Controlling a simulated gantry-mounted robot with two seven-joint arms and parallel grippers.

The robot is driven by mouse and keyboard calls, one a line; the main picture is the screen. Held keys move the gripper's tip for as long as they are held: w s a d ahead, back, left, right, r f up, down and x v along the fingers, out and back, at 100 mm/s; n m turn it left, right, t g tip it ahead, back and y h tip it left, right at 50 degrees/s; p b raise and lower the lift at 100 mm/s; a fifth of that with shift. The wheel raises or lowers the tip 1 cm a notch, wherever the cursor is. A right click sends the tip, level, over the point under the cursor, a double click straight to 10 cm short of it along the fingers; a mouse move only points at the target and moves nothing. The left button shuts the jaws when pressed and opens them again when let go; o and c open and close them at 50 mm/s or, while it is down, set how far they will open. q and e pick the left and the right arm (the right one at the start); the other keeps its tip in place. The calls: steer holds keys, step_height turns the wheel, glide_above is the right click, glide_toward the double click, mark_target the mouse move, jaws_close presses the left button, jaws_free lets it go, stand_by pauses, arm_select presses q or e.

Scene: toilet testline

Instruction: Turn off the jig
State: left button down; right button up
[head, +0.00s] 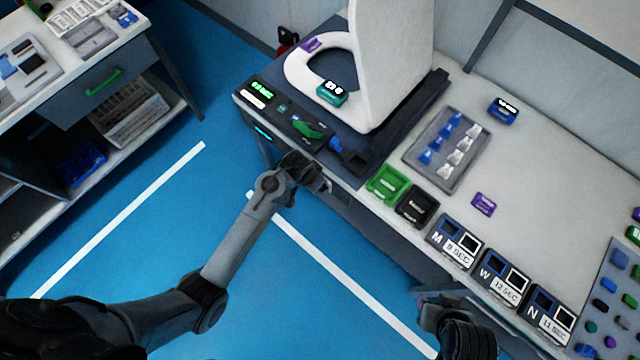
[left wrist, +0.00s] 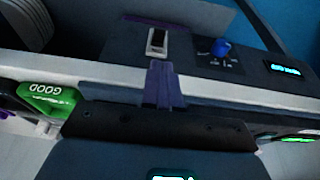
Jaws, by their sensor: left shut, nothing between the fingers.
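The jig (head: 400,100) stands on the bench with a white toilet seat and raised lid. In the left wrist view, a dark panel on the bench's front holds a pale switch (left wrist: 157,40), a blue knob (left wrist: 221,48) and a cyan-lit display (left wrist: 285,68). My left gripper (head: 322,182) is at the bench's front edge below the jig. In the wrist view its fingers (left wrist: 161,70) are shut and empty, with tips right at the switch; I cannot tell whether they touch it. In the head view the switch is hidden. My right gripper (head: 432,312) is near the bench's front edge, its fingers unclear.
A green bin (head: 388,185) marked GOOD in the wrist view (left wrist: 48,98) and a black bin (head: 416,206) sit near the front edge. Timer boxes (head: 455,241) line the edge to the right. A grey tray (head: 447,150) holds blue and white parts. Blue floor is open at left.

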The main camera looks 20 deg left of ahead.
mark_target(323, 189)
arm_select(q)
steer(key=shift+f, duration=0.1)
steer(key=b+x, duration=0.2)
steer(key=x, duration=0.7)
steer(key=shift+w+f+b, duration=0.15)
steer(key=shift+f+b, duration=0.2)
steer(key=shift+f, duration=0.05)
